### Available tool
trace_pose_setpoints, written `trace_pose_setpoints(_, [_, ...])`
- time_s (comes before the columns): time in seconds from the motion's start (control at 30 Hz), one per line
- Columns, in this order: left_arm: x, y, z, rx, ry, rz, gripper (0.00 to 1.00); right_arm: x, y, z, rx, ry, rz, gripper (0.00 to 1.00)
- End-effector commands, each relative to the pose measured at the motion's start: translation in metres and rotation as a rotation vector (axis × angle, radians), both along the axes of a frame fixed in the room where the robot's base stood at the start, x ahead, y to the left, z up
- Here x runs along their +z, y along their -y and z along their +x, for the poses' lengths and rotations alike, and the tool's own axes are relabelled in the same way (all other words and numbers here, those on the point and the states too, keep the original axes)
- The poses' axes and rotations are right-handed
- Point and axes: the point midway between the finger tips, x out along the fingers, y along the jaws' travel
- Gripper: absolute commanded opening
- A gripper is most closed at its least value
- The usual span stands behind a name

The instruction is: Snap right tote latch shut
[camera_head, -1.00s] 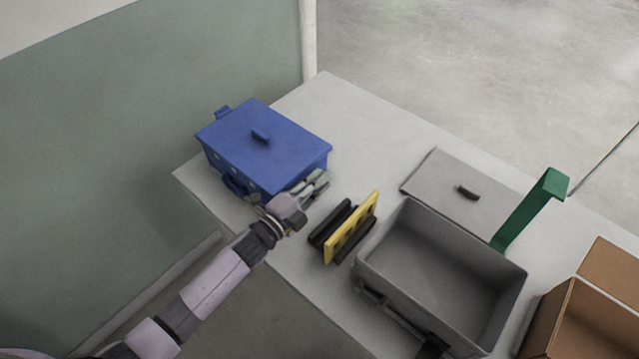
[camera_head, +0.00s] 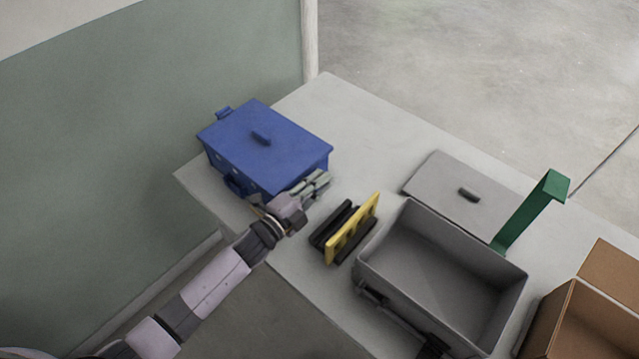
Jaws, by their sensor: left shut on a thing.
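A blue tote (camera_head: 250,168) with a closed blue lid (camera_head: 285,136) stands at the table's left end. One blue latch (camera_head: 223,114) sticks out at its far left side. My left gripper (camera_head: 316,183) is at the tote's near right corner, low against its side, with its fingers closed together. What the fingers hold is hidden, and the latch on that side cannot be made out behind them. My right gripper cannot be made out; a dark part shows at the bottom edge near the grey bin.
A yellow and black rack (camera_head: 352,229) stands just right of my left gripper. Beyond it are an open, empty grey bin (camera_head: 440,285), a flat grey lid (camera_head: 462,190), a green upright piece (camera_head: 530,212) and a cardboard box (camera_head: 585,315). The table's (camera_head: 345,120) back stretch is clear.

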Motion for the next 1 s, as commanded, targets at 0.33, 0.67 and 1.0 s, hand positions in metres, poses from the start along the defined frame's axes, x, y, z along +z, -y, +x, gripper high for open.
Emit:
trace_pose_setpoints(0.33, [-0.0073,-0.0029,-0.0008,0.007,-0.015,0.007,0.00,-0.0004,-0.0002,-0.0001,0.000,0.000,0.000,0.33])
trace_pose_setpoints(0.67, [-0.0073,-0.0028,-0.0009,0.007,-0.015,0.007,0.00,-0.0004,-0.0001,-0.0001,0.000,0.000,0.000,0.33])
trace_pose_setpoints(1.0, [-0.0054,-0.0022,-0.0006,0.005,-0.011,0.005,0.29,-0.0004,0.0002,-0.0001,0.000,0.000,0.000,0.33])
